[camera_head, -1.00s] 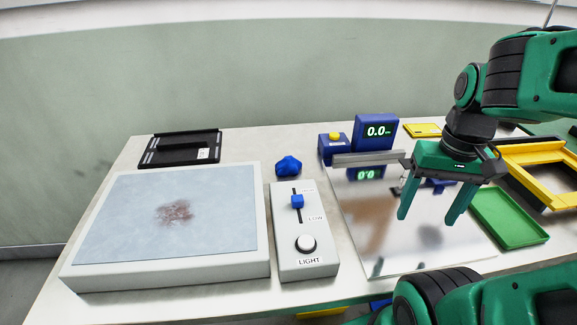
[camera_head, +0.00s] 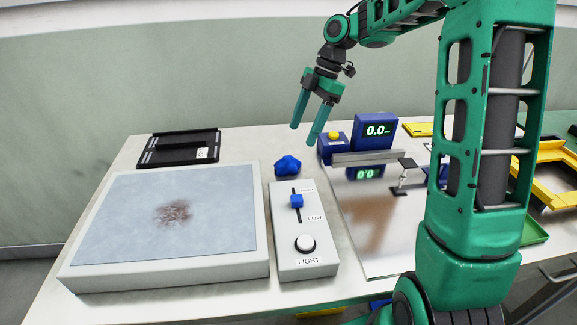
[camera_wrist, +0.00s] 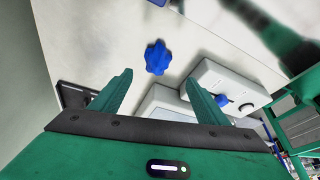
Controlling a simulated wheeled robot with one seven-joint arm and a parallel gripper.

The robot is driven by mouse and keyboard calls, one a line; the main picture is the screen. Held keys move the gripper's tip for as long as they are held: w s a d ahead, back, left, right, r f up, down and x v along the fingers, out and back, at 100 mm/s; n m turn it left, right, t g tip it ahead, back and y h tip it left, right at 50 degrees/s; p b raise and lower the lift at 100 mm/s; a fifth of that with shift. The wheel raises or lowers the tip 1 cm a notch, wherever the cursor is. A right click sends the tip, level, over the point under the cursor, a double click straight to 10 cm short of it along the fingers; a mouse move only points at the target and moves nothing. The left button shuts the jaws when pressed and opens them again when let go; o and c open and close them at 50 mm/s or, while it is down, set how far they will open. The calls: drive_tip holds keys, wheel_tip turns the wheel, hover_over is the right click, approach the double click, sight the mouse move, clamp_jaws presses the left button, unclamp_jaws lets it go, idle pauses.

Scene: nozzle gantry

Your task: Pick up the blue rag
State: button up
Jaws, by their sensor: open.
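The blue rag (camera_head: 288,166) is a small crumpled bundle on the table, behind the light control box. It also shows in the wrist view (camera_wrist: 157,57), ahead of the fingers and between their lines. My gripper (camera_head: 306,136) is open and empty, with its two green fingers pointing down. It hangs in the air above the back of the table, to the right of the rag in the head view. In the wrist view my gripper (camera_wrist: 157,85) shows both fingers spread apart, not touching the rag.
A light panel (camera_head: 165,275) with a stained surface stands left. The light control box (camera_head: 310,265) stands in front of the rag. A black frame (camera_head: 165,150) lies behind the panel. A blue display unit (camera_head: 376,118) and a mirror-like plate (camera_head: 385,245) are right of the rag.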

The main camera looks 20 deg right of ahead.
sight(290, 156)
drive_tip(key=shift+n, duration=0.3)
drive_tip(key=x, duration=1.1)
drive_tip(key=shift+w, duration=0.35)
drive_tip(key=c, duration=1.1)
